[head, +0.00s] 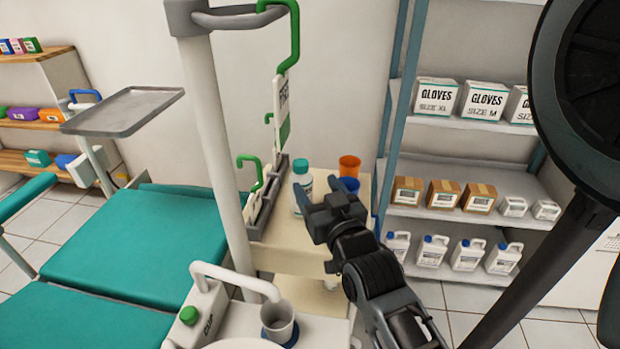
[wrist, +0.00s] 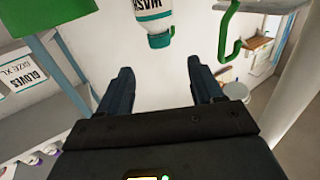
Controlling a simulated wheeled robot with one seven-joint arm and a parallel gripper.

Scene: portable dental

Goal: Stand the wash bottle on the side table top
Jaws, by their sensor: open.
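The wash bottle (head: 301,186) is white with a teal cap and a teal band. It is upright over the cream side table top (head: 283,240), towards its left side; its base is partly hidden, so contact with the top is unclear. In the wrist view, which is upside down, the bottle (wrist: 153,12) lies beyond my fingertips, roughly between their lines, cut off by the frame edge. My gripper (head: 320,190) is open and empty, just right of and in front of the bottle. In the wrist view both fingers of my gripper (wrist: 163,78) are spread.
An orange cup (head: 349,166) and a blue cup (head: 349,186) stand on the side table behind my gripper. A grey rack (head: 264,200) with green hooks and a white pole (head: 226,150) border its left. Shelves with glove boxes (head: 485,100) stand right. A teal chair (head: 130,245) lies left.

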